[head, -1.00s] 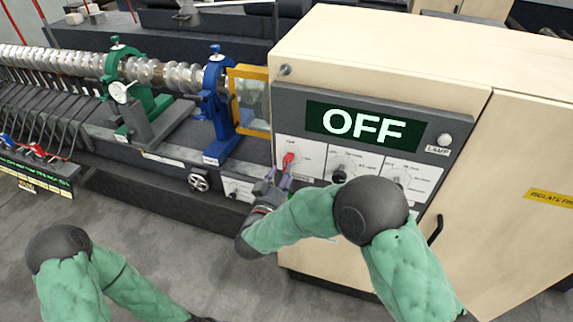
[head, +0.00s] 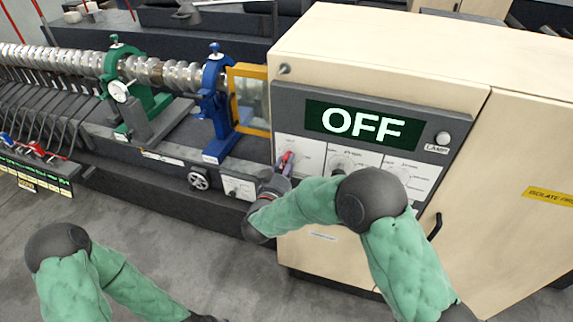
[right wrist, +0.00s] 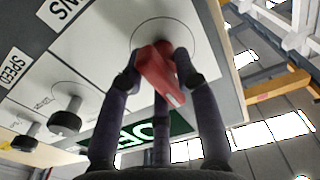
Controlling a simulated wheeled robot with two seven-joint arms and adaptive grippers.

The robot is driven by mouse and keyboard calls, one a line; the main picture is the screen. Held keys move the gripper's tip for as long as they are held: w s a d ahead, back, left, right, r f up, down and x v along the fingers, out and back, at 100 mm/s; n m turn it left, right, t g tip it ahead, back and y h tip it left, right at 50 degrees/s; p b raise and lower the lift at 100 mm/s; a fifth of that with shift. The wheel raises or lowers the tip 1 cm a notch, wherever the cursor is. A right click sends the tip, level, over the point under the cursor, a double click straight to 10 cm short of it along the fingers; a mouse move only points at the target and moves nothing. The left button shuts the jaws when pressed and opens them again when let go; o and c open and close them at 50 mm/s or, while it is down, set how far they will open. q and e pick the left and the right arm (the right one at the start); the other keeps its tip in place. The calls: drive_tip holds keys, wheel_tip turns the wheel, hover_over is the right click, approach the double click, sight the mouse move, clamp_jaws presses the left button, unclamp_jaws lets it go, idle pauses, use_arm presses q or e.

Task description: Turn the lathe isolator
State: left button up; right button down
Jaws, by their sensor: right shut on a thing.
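The lathe isolator is a red knob (right wrist: 160,75) on a white plate at the left of the cabinet's control panel; it also shows in the head view (head: 287,156), partly covered by my gripper. My right gripper (right wrist: 160,85) is shut on the red knob, with its dark fingers on both sides of it. It also shows in the head view (head: 284,166). The display (head: 355,125) above the knob reads OFF. My left gripper (head: 205,318) is barely visible at the bottom edge of the head view, and its fingers are hidden.
Two black knobs sit to the right of the red one, and the nearer is clear in the right wrist view (right wrist: 65,120). A lamp (head: 443,138) is beside the display. The lathe with a blue rest (head: 213,105) stands left of the cabinet (head: 385,50). Grey floor lies in front.

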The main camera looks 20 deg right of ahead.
drive_tip(key=shift+f+m+b, duration=0.2)
drive_tip(key=shift+m+b, duration=0.3)
drive_tip(key=shift+b, duration=0.25)
drive_tip(key=m+b, duration=0.5)
drive_tip(key=b, duration=0.1)
drive_tip(key=m+b, duration=0.4)
drive_tip(key=b, duration=0.2)
drive_tip(key=f+m+b, duration=0.1)
drive_tip(key=m+b, duration=0.4)
drive_tip(key=b, duration=0.1)
drive_tip(key=shift+a+m+b, duration=0.15)
drive_tip(key=shift+m+b, duration=0.15)
drive_tip(key=shift+b, duration=0.1)
drive_tip(key=shift+w+a+m+b, duration=0.1)
drive_tip(key=shift+m+b, duration=1.1)
drive_tip(key=shift+b, duration=0.15)
drive_tip(key=c, duration=1)
unclamp_jaws()
drive_tip(key=shift+c, duration=0.2)
drive_tip(key=shift+r, duration=0.2)
drive_tip(key=shift+r, duration=0.1)
